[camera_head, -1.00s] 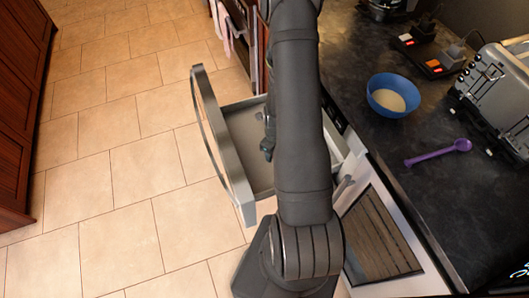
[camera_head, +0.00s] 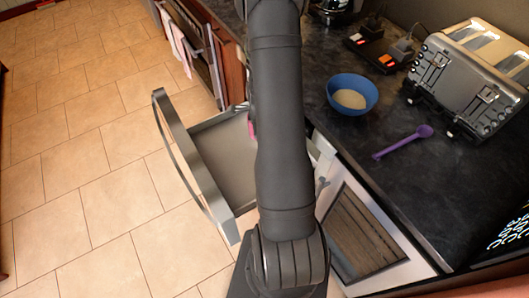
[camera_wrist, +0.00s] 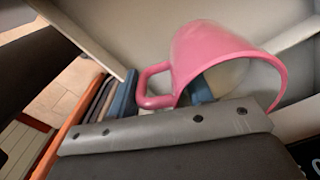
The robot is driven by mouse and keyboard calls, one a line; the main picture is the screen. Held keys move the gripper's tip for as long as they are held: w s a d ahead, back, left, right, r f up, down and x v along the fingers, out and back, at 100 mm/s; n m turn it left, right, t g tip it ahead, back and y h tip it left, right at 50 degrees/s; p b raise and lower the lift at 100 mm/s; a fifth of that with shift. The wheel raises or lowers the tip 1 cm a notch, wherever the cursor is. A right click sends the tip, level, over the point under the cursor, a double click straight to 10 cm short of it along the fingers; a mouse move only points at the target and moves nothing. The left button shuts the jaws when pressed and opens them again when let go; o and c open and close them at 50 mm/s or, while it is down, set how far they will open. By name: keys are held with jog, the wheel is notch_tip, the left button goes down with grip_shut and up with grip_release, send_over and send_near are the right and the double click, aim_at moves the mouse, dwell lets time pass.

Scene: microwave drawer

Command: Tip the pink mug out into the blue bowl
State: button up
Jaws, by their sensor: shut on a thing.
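The pink mug (camera_wrist: 220,62) is large in the wrist view, with its handle toward the left. My gripper (camera_wrist: 162,95) is shut on the mug near its handle; the exact contact is partly hidden. In the head view my arm hides the gripper and nearly all of the mug; only a pink sliver (camera_head: 251,130) shows beside the arm, over the open drawer. The mug's contents cannot be made out. The blue bowl (camera_head: 337,104) stands upright on the dark counter, right of my arm, with something pale in it.
The microwave drawer (camera_head: 225,160) is pulled open, its curved front (camera_head: 185,160) at the left. On the counter (camera_head: 445,190) a purple spoon (camera_head: 404,142) lies in front of the bowl. A toaster (camera_head: 470,80) stands right of it, and dark devices (camera_head: 378,48) with red lights stand behind.

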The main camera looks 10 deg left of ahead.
jog(key=w+a+r+n, duration=0.6)
jog(key=w+r+n, duration=0.2)
jog(key=r+n, duration=0.1)
jog(key=w+a+r+n, duration=0.5)
jog(key=w+r+n, duration=0.2)
jog(key=r+n, duration=0.2)
jog(key=w+d+r+n, duration=0.1)
jog(key=w+d+n, duration=0.1)
jog(key=w+d+r+n, duration=0.3)
jog(key=d+r+n, duration=0.1)
jog(key=d, duration=0.1)
jog(key=shift+w+r+h, duration=0.15)
jog(key=shift+w+h, duration=0.25)
jog(key=d+r+n, duration=0.3)
jog(key=d, duration=0.8)
jog(key=d+r+n+t, duration=0.1)
jog(key=d+r+n, duration=0.2)
jog(key=d, duration=0.8)
jog(key=d+r+n, duration=0.3)
jog(key=d+n, duration=0.2)
jog(key=d, duration=0.7)
jog(key=shift+s+r, duration=0.15)
jog(key=shift+s, duration=0.3)
